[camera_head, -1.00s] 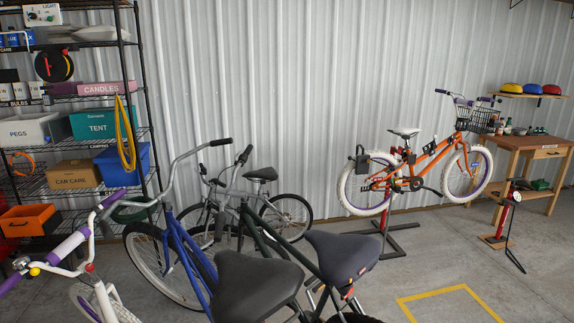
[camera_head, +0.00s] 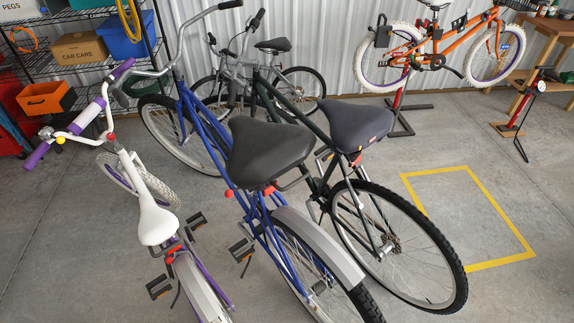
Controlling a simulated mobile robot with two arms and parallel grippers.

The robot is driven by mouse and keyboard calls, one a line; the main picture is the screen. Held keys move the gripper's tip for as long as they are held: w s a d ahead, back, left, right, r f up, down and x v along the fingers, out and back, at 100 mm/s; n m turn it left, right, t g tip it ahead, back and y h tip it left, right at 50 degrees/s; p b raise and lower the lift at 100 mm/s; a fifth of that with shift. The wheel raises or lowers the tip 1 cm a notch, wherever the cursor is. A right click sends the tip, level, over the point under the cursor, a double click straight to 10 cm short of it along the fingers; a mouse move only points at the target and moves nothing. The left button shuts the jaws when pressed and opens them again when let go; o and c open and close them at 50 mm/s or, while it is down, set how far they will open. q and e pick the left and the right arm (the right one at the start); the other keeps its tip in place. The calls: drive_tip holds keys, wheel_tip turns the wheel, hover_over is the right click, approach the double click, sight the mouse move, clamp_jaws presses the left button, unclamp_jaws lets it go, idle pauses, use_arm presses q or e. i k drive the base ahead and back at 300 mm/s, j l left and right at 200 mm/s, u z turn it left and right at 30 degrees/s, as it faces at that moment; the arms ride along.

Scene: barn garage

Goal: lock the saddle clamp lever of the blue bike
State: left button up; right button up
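The blue bike (camera_head: 187,104) stands in the middle of the head view, between a white and purple bike and a dark green bike. Its wide black saddle (camera_head: 266,150) sits level above the grey rear fender. A small red part (camera_head: 269,190) shows just under the saddle, at the seat post; it looks like the clamp lever, but it is too small to tell whether it is open or locked. Neither of my grippers is in view.
The white and purple bike (camera_head: 157,222) stands close on the left, and the dark green bike (camera_head: 322,190) close on the right. An orange bike (camera_head: 440,45) is on a stand by the wall. A yellow floor outline (camera_head: 491,264) encloses clear concrete at the right. Shelves (camera_head: 88,77) stand at the back left.

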sight(228, 193)
drive_tip(key=k+j+z, duration=0.1)
drive_tip(key=j, duration=0.35)
drive_tip(key=k+j+z, duration=0.1)
drive_tip(key=j, duration=0.35)
drive_tip(key=k+j+z, duration=0.1)
drive_tip(key=j, duration=0.35)
drive_tip(key=k+j+z, duration=0.1)
drive_tip(key=j, duration=0.35)
